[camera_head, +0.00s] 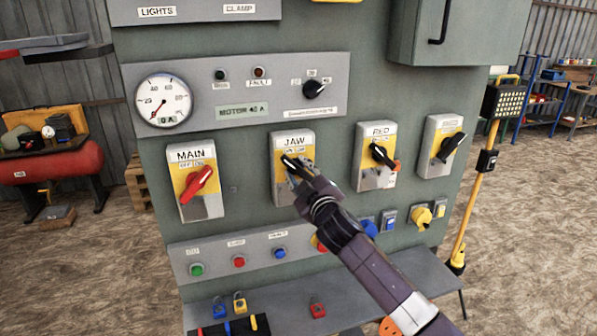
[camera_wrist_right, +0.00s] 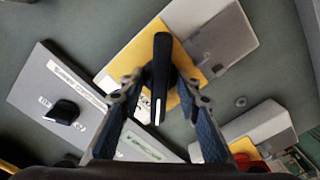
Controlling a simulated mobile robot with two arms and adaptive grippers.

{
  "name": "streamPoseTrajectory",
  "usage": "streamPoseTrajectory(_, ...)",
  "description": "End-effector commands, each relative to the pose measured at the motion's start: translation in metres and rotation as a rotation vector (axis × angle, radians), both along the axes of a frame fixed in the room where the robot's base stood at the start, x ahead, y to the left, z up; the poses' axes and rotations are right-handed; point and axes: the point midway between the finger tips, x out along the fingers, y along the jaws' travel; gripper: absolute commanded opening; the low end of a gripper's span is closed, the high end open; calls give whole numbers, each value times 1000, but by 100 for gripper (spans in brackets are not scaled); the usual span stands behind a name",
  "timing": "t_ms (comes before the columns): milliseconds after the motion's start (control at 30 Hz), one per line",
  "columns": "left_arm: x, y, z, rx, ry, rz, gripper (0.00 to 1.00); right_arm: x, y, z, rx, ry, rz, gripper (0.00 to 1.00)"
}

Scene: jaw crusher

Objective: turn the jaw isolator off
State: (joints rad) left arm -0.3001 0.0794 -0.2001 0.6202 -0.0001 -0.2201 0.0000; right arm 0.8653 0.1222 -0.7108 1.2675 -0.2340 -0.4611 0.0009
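The jaw isolator (camera_head: 281,184) is a grey and yellow switch box labelled JAW on the green panel, between the MAIN and RED boxes. Its black handle (camera_head: 289,161) shows partly, slanting to the upper left; my right gripper hides the rest. In the wrist view the black handle (camera_wrist_right: 161,70) stands over the yellow plate (camera_wrist_right: 135,52). My right gripper (camera_head: 297,167) is at this handle. In the wrist view its two fingers (camera_wrist_right: 160,84) are apart, one on each side of the handle, with small gaps visible. Contact cannot be told. My left gripper is not in view.
The MAIN isolator (camera_head: 197,180) with a red handle is to the left. The RED isolator (camera_head: 377,158) and another black-handled switch (camera_head: 444,147) are to the right. Push buttons (camera_head: 239,262) and sockets (camera_head: 421,216) are below. A shelf (camera_head: 425,275) with padlocks juts out underneath.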

Motion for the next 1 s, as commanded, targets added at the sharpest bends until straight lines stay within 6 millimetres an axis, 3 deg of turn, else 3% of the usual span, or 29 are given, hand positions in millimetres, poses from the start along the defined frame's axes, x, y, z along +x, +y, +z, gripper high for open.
streamPoseTrajectory(267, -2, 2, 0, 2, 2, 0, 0, 0, 0, 0, 2, 1, 0, 32)
streamPoseTrajectory(467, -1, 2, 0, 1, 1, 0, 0, -11, -4, -1, 2, 1, 0, 32)
streamPoseTrajectory(1000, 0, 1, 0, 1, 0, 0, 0, -88, -28, -1, 2, 1, 1, 32)
